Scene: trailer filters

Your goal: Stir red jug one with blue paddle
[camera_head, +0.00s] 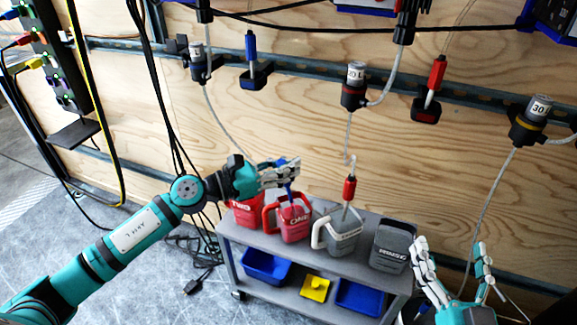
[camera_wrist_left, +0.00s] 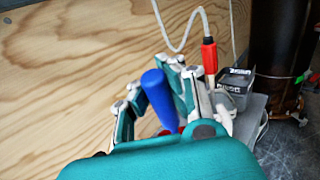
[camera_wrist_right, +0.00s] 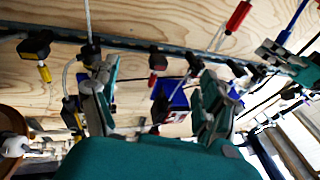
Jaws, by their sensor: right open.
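Red jug one (camera_head: 294,222), marked ONE, stands on top of the grey cart. My left gripper (camera_head: 280,175) is above it and shut on the blue paddle (camera_head: 290,192). The paddle is tilted slightly, and its lower end goes down into the jug's mouth, out of sight. In the left wrist view the paddle's blue handle (camera_wrist_left: 158,98) stands between the fingers, with a bit of red below. My right gripper (camera_head: 452,268) is open and empty, to the right of the cart.
Red jug two (camera_head: 245,212) stands left of jug one. A grey-white jug (camera_head: 342,235) with a red-handled tool and a grey rinse bin (camera_head: 391,246) stand to its right. Blue bins and a yellow one (camera_head: 315,288) sit on the lower shelf. Hoses hang from the wooden wall.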

